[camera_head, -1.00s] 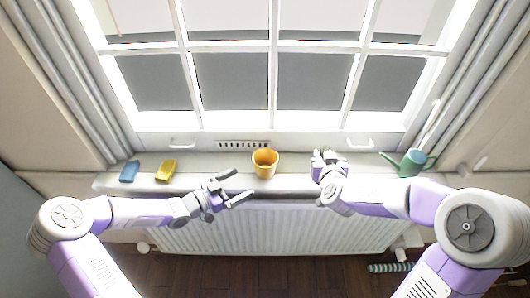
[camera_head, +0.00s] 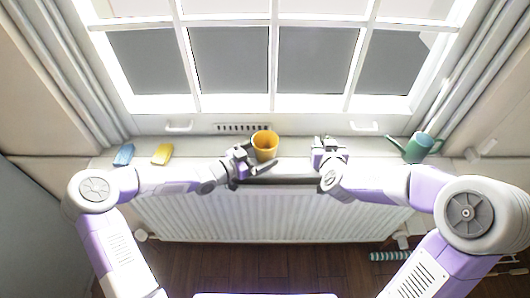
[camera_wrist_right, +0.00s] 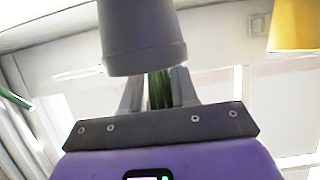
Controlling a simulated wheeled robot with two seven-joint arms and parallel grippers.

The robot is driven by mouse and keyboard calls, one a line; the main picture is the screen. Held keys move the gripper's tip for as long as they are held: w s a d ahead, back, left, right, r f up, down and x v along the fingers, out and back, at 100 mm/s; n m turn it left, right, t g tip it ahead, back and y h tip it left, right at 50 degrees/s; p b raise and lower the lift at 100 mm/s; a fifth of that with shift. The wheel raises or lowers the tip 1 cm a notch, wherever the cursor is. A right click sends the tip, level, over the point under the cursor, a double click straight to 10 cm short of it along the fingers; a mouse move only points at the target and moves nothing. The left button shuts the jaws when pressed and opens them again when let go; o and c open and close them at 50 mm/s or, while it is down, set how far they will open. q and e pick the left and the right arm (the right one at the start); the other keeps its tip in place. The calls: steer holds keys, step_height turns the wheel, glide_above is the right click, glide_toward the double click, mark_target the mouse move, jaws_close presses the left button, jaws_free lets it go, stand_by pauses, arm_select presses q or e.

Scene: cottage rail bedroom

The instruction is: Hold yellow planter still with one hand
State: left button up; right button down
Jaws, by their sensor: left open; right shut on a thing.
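The yellow planter (camera_head: 265,141) stands upright on the window sill, and part of it also shows at the top right of the right wrist view (camera_wrist_right: 296,25). My left gripper (camera_head: 263,155) is open, with one finger at the planter's left side and the other in front of it; I cannot tell whether they touch it. My right gripper (camera_head: 328,145) is over the sill right of the planter. In the right wrist view its fingers (camera_wrist_right: 159,90) are shut on a green plant-like thing (camera_wrist_right: 160,90), beside a grey pot (camera_wrist_right: 142,38) that hides part of it.
A blue block (camera_head: 124,155) and a yellow block (camera_head: 162,154) lie on the sill at left. A green watering can (camera_head: 415,147) stands at the right end. The window is behind the sill (camera_head: 205,150), and a radiator (camera_head: 270,215) is below it.

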arm_select(q)
steer(key=shift+w+d, duration=0.2)
steer(key=shift+d, duration=0.1)
steer(key=c, duration=0.7)
stand_by(0.7)
